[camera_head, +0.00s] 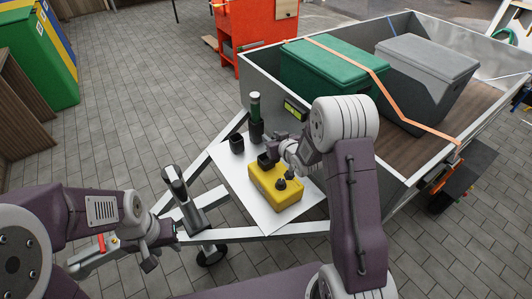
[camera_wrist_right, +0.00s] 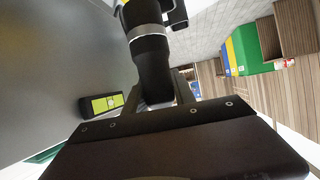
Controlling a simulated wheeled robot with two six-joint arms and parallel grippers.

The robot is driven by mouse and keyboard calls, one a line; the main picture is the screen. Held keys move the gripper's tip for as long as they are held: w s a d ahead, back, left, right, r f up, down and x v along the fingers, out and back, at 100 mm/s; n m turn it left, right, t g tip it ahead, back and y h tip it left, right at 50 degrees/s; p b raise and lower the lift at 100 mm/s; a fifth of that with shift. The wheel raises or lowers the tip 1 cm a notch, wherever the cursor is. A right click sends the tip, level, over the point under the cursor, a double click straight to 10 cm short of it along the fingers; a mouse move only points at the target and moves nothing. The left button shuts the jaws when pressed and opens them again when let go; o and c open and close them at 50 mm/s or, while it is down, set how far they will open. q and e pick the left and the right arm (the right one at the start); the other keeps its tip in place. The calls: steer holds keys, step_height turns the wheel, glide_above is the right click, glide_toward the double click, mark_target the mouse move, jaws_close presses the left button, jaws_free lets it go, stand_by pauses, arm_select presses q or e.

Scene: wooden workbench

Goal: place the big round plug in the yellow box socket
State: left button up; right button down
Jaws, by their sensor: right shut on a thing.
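The yellow box (camera_head: 272,197) sits on the white plate (camera_head: 241,188) in the head view. A black round fitting (camera_head: 281,184) is on its top. My right gripper (camera_head: 270,151) is at the box's far left corner. It is shut on the big round plug (camera_wrist_right: 152,75), which is dark with a grey ring in the right wrist view. In the head view the plug is hard to tell from the dark gripper parts. I cannot tell whether it touches the box. My left gripper (camera_head: 160,252) is open and empty, low at the left, away from the plate.
The trailer wall (camera_head: 262,78) rises behind. A grey upright handle (camera_head: 176,186) stands left of the plate. The plate's front is clear.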

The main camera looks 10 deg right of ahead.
steer(key=w+f, duration=0.1)
steer(key=w+a, duration=0.1)
steer(key=w+a+f+b, duration=0.1)
steer(key=w, duration=0.1)
steer(key=shift+a+f, duration=0.15)
steer(key=shift+f, duration=0.2)
steer(key=shift+f+b, duration=0.95)
steer(key=shift+f, duration=1.05)
steer(key=shift+f, duration=0.15)
steer(key=c, duration=1)
jaws_free()
steer(key=shift+c, duration=0.2)
